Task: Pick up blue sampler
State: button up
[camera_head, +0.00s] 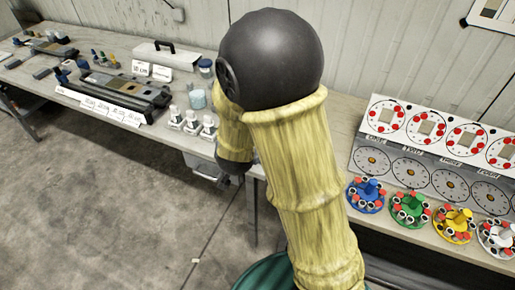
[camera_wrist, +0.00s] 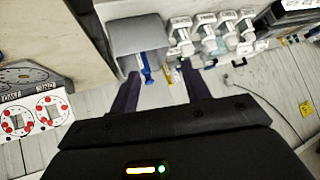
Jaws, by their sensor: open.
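A slim blue tool (camera_wrist: 146,68), which looks like the blue sampler, shows in the wrist view. It is at the mouth of a grey bin (camera_wrist: 137,36), and its far end is hidden there. My gripper (camera_wrist: 160,70) is open, its two dark fingers pointing toward the bin. In the picture the blue tool lies between the fingertips, nearer the left one. I cannot tell how far apart in depth they are. A small yellow item (camera_wrist: 171,75) is also between the fingers.
White stands (camera_head: 192,122) stand on the bench (camera_head: 235,110) beside the grey bin (camera_head: 207,166), which hangs below its front edge. A dial panel (camera_head: 432,150) and coloured round trays (camera_head: 411,208) are at right. Black instruments (camera_head: 115,95) fill the left. The floor (camera_head: 110,200) in front is clear.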

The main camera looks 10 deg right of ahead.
notch_tip(320, 180, down, 7)
jog(key=a+m+t+h+b, duration=0.2)
jog(key=t+h+b, duration=0.3)
jog(key=h+b, duration=0.3)
jog(key=shift+s+m+t+h, duration=0.3)
jog(key=shift+s+m+h, duration=0.1)
jog(key=shift+m+h, duration=0.15)
jog(key=shift+a, duration=0.1)
jog(key=p+x, duration=0.1)
jog(key=x, duration=1.1)
jog(key=shift+p, duration=0.35)
jog(key=shift+w, duration=0.15)
